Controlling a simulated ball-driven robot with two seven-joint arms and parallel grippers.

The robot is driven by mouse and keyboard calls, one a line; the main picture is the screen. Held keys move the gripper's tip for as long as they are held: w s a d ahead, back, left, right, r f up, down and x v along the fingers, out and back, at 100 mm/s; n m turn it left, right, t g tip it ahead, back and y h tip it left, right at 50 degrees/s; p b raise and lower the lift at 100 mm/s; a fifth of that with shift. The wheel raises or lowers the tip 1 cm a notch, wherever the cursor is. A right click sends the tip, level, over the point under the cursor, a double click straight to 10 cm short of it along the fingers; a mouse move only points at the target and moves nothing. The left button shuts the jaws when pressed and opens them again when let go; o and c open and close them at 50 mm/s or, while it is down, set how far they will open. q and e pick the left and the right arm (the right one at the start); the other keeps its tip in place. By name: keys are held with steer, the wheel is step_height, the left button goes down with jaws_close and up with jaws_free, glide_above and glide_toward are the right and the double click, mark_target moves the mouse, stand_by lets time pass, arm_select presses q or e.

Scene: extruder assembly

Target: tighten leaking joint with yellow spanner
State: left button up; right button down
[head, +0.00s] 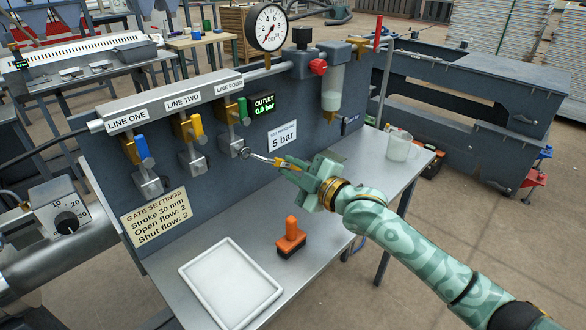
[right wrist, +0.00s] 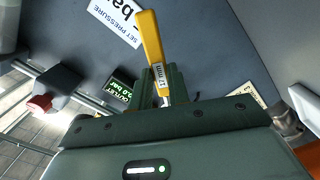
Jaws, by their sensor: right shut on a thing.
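My right gripper (head: 288,164) is shut on the yellow spanner (head: 262,158). Its metal end reaches left to the fitting (head: 232,149) under the LINE FOUR valve. I cannot tell whether the spanner's jaw is seated around the fitting or only beside it. In the right wrist view the spanner's yellow handle (right wrist: 152,40) sticks up from between the fingers of my right gripper (right wrist: 165,88); the jaw end is hidden there. Similar fittings sit under LINE ONE (head: 149,187) and LINE TWO (head: 195,163). No leak is visible. My left gripper is out of view.
A white tray (head: 186,268) and an orange-handled tool (head: 291,232) lie on the bench below. A clear jug (head: 398,146) stands at the right. A pressure gauge (head: 267,27), a red knob (head: 318,67) and the outlet display (head: 263,105) sit on the panel.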

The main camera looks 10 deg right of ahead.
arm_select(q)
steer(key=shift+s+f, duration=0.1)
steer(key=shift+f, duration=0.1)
arm_select(e)
steer(key=shift+x, duration=0.75)
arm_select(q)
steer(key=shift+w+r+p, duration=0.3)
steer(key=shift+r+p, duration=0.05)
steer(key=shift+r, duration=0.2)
arm_select(e)
steer(key=shift+s+a+f+m, duration=0.2)
steer(key=shift+a+f+m, duration=0.2)
steer(key=shift+m, duration=0.25)
steer(key=shift+s+a+f+m, duration=0.25)
steer(key=shift+a+f+m, duration=0.05)
steer(key=shift+f+m, duration=0.3)
steer(key=shift+r, duration=0.1)
steer(key=shift+w+d+r+n+p, duration=0.25)
steer(key=shift+d+r+n, duration=0.15)
steer(key=shift+r+n, duration=0.25)
steer(key=shift+w+d+r+n+p, duration=0.15)
steer(key=shift+w+d+r+n, duration=0.2)
steer(key=shift+n, duration=0.45)
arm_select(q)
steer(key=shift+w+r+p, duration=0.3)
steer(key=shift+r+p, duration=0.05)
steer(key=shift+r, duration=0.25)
arm_select(e)
steer(key=shift+s+d, duration=0.1)
steer(key=shift+s, duration=0.15)
